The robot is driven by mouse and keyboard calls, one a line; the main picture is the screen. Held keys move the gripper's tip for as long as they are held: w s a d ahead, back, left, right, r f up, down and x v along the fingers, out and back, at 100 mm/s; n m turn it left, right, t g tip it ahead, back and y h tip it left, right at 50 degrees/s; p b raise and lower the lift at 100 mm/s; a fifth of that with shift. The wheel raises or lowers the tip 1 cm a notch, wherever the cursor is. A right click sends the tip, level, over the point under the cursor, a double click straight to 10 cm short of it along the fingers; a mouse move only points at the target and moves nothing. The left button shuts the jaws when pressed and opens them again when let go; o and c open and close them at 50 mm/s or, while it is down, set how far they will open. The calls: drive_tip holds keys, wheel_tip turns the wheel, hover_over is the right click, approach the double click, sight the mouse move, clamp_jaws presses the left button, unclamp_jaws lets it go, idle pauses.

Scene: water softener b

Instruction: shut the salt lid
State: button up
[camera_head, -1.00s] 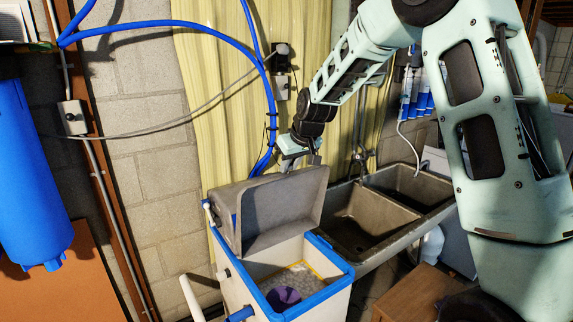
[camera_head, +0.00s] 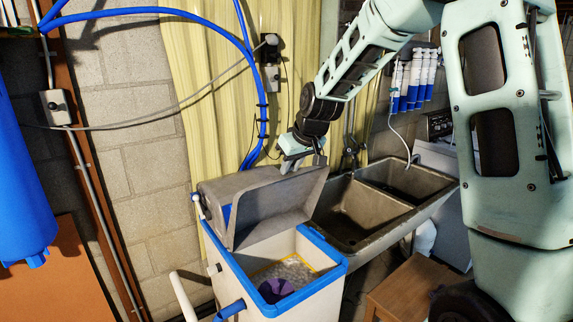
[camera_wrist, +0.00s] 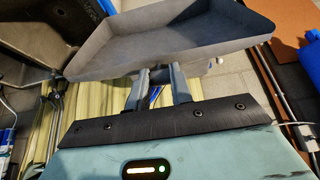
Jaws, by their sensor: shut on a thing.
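The salt lid (camera_head: 275,207) is a grey, shallow, hollow cover. It stands open and tilted up over the back left of the white, blue-rimmed softener tank (camera_head: 298,298). Inside the tank I see pale salt and a purple round piece (camera_head: 275,290). My gripper (camera_head: 297,165) is at the lid's upper edge, partly hidden behind it. In the wrist view, the two fingers (camera_wrist: 160,73) meet the near edge of the lid (camera_wrist: 165,40) and are shut on it. The exact contact at the fingertips is hard to see.
A double sink (camera_head: 365,210) stands close to the right of the tank. Blue hose (camera_head: 245,50) hangs on the wall behind. A blue cylinder (camera_head: 22,190) is at the left, and a wooden stool (camera_head: 405,295) is at the lower right.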

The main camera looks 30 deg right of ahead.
drive_tip(key=shift+s+d+f+b, duration=0.1)
drive_tip(key=shift+s+f+b, duration=0.4)
drive_tip(key=shift+s, duration=0.15)
drive_tip(key=shift+s+f+b, duration=0.35)
drive_tip(key=shift+s+b, duration=0.1)
drive_tip(key=shift+s, duration=0.35)
drive_tip(key=s+f+b, duration=0.6)
drive_tip(key=b, duration=0.2)
drive_tip(key=shift+s, duration=0.2)
drive_tip(key=shift+d, duration=0.1)
